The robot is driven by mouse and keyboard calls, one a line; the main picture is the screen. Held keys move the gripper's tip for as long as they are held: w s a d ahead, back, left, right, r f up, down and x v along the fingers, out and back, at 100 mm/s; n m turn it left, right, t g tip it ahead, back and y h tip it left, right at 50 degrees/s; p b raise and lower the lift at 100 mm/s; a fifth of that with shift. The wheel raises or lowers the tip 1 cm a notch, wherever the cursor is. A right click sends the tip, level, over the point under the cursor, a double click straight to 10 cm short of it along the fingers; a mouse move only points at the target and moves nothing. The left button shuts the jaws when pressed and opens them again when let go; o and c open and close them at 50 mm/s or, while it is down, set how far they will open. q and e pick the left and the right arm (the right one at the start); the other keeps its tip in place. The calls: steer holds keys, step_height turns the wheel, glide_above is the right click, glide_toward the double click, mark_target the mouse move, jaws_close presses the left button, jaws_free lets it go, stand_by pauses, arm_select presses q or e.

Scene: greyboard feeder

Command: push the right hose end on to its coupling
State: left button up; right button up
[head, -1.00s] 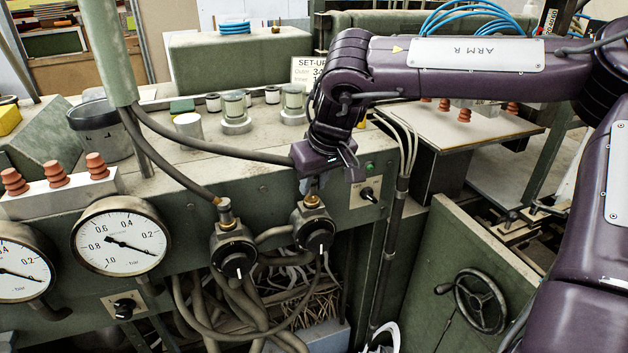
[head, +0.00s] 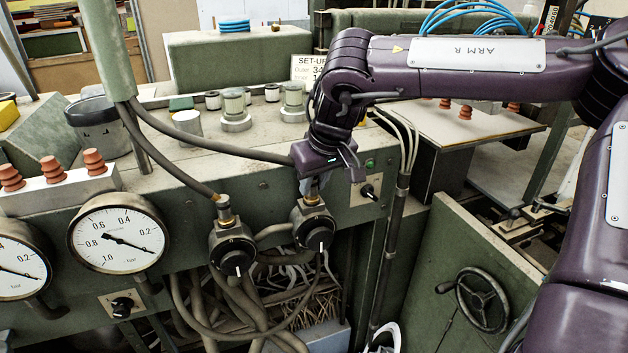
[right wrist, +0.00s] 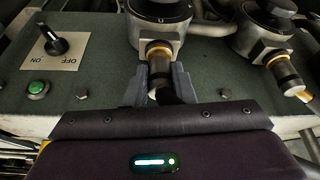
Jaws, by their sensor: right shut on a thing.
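My right gripper (head: 314,184) points down over the right valve (head: 312,224) on the green panel. In the right wrist view its two grey fingers (right wrist: 160,86) are shut on the dark right hose end (right wrist: 160,72). A brass coupling (right wrist: 158,49) stands out of the right valve, in line with the hose end. They look to meet, but I cannot tell how far the hose end is on. The dark hose (head: 205,150) runs from the green post to my gripper. My left gripper is not in view.
A second hose meets the left valve (head: 232,245) at its brass fitting (head: 224,213), close beside. A switch (head: 368,191) and green button (head: 370,163) are right of my gripper. Pressure gauges (head: 118,240) are at the left. Loose hoses hang below.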

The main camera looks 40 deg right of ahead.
steer(key=shift+f, duration=0.25)
steer(key=o, duration=1)
steer(key=shift+r, duration=0.15)
steer(key=b+v, duration=0.1)
steer(key=v, duration=0.6)
steer(key=shift+s+r+b, duration=0.15)
steer(key=shift+r+b, duration=0.15)
steer(key=shift+b, duration=0.05)
